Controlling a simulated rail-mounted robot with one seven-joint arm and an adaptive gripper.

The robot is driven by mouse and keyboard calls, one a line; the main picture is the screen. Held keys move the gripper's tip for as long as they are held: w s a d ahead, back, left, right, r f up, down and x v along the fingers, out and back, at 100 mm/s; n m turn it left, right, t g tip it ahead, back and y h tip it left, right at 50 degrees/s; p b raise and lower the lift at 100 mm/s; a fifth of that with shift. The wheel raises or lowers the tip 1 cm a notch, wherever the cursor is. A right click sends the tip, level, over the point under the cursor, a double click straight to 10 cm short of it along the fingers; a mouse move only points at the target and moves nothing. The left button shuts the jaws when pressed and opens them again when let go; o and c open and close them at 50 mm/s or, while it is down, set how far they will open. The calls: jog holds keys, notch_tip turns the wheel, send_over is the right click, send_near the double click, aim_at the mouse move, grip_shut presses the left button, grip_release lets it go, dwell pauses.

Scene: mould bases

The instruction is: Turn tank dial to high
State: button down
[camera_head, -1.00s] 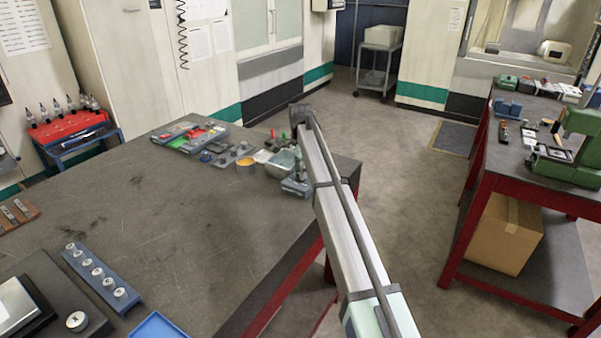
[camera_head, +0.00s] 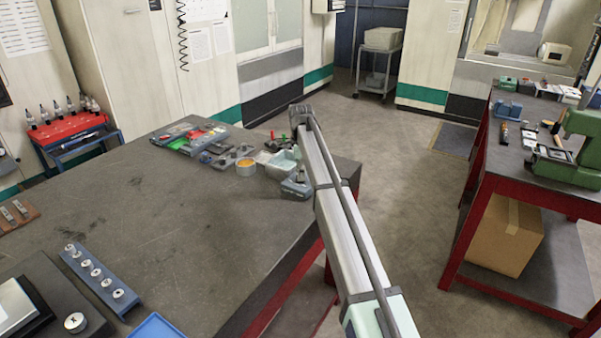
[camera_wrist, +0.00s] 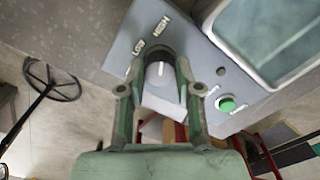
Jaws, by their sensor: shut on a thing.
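The dial (camera_wrist: 161,78) is a grey knob with a white line on the front of a grey control panel (camera_wrist: 200,72). LOW and HIGH are printed above it in the wrist view. The white line points up in the picture, roughly toward HIGH. My gripper (camera_wrist: 158,80) is shut on the dial, with one green finger on each side. The tank (camera_wrist: 275,35) is an open basin behind the panel. In the head view the tank (camera_head: 284,162) stands at the table's right edge, above its grey box (camera_head: 297,188). My arm hides the gripper and dial there.
A green button (camera_wrist: 226,104) sits on the panel right of the dial. Trays and small parts (camera_head: 195,140) lie left of the tank on the dark table (camera_head: 150,220). A red-legged bench (camera_head: 510,180) stands right. The floor between is clear.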

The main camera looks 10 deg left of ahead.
jog(key=shift+s, duration=0.1)
jog(key=c, duration=0.8)
grip_release()
notch_tip(320, 180, up, 12)
jog(key=shift+f, duration=0.1)
